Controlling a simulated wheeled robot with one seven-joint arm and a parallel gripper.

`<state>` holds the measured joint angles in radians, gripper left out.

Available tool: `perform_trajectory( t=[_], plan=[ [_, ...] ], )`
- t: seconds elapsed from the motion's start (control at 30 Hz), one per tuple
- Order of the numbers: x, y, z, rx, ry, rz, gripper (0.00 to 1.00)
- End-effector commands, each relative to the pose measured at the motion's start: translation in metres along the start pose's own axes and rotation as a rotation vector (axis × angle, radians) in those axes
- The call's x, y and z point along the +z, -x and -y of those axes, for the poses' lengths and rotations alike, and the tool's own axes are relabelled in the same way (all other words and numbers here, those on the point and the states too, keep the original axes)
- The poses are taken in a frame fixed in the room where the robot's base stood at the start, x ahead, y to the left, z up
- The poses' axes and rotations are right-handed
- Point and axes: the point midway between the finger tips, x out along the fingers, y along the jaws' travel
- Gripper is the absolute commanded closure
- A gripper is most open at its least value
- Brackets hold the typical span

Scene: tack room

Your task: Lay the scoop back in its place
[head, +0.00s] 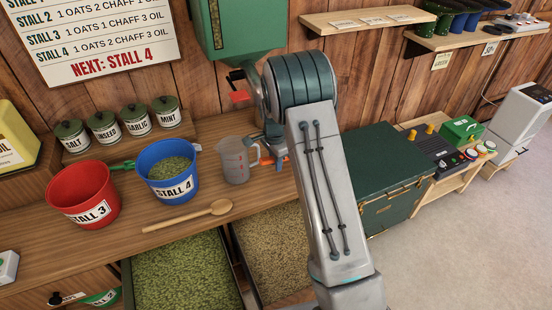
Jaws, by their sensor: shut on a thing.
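My gripper (273,158) is low over the counter, just right of the clear measuring jug (236,160) and partly hidden by my arm. I cannot tell whether this is the scoop. A green thing (123,165), perhaps a scoop or handle, lies between the red Stall 3 bucket (82,190) and the blue Stall 4 bucket (168,178), which holds green feed. A wooden spoon (190,214) lies in front of the buckets.
Open bins of green pellets (185,275) and tan grain (275,240) sit below the counter (120,225). Several lidded jars (103,127) stand at the back. A green hopper (236,25) hangs above.

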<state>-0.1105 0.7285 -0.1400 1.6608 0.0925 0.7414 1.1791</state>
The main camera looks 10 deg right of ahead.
Motion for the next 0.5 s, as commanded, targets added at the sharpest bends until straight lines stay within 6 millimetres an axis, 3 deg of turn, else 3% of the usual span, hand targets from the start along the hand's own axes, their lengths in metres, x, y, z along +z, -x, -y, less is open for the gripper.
perform_trajectory(
  t=[0.5],
  plan=[
    [0.002,-0.056,-0.001,0.0,0.0,0.0,1.0]
  ],
)
